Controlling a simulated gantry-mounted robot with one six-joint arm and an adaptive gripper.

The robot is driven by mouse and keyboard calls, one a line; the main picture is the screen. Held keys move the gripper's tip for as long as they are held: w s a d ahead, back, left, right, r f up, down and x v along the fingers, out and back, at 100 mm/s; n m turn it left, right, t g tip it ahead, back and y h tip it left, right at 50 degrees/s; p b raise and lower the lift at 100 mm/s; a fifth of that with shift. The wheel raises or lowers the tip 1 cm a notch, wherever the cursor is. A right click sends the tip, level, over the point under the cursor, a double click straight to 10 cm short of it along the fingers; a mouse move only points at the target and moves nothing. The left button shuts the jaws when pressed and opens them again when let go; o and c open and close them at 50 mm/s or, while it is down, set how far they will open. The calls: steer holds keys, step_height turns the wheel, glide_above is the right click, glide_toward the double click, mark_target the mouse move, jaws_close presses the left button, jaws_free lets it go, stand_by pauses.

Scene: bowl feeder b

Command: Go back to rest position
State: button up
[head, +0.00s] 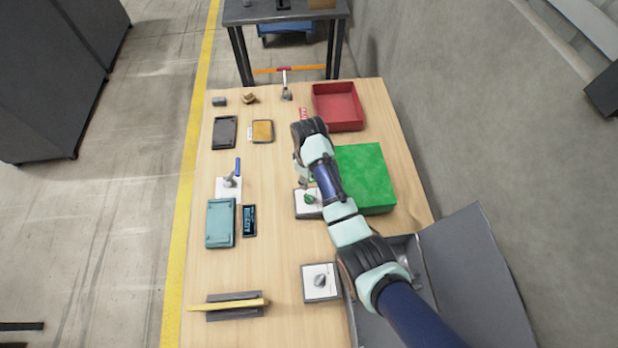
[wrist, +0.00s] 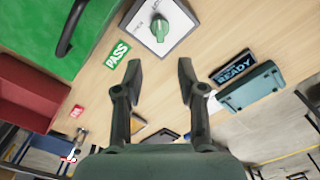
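My gripper (wrist: 159,72) is open and empty in the wrist view, its two dark fingers apart with bare wood showing between them. In the head view my gripper (head: 303,180) hangs over the table beside the green box, partly hidden by my wrist. A green knob (head: 310,198) on a white plate lies close to the fingertips; it also shows ahead of them in the wrist view (wrist: 160,28). The fingers look apart from the knob. A green "PASS" label (wrist: 117,54) lies left of the plate.
A green box (head: 370,178) and a red tray (head: 338,106) stand on the right. A grey-knob plate (head: 320,282) and an open grey metal case (head: 472,275) are nearer. A teal box (head: 220,223), "READY" display (head: 249,220) and blue-handled lever (head: 234,178) are left.

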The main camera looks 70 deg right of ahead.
stand_by(0.4)
steer(key=w+a+r+n+t+h, duration=0.1)
steer(key=w+a+r+t, duration=0.2)
steer(key=w+a+r, duration=0.35)
steer(key=w+a+r+n+t+h, duration=0.1)
steer(key=w+a+r+t+h, duration=0.15)
steer(key=w+a, duration=0.7)
steer(key=s+a+r+n+t+y, duration=0.1)
steer(key=s+a+r+t, duration=0.15)
steer(key=a+r, duration=0.65)
steer(key=s+a+r+n+t+y, duration=0.15)
steer(key=a+r+t, duration=0.35)
steer(key=a, duration=0.8)
step_height(320, 180, up, 37)
steer(key=s+a+y+p, duration=0.1)
steer(key=s+p, duration=0.1)
steer(key=p, duration=3.2)
steer(key=shift+a, duration=0.4)
steer(key=shift+s+r+m, duration=0.1)
steer(key=shift+m, duration=0.15)
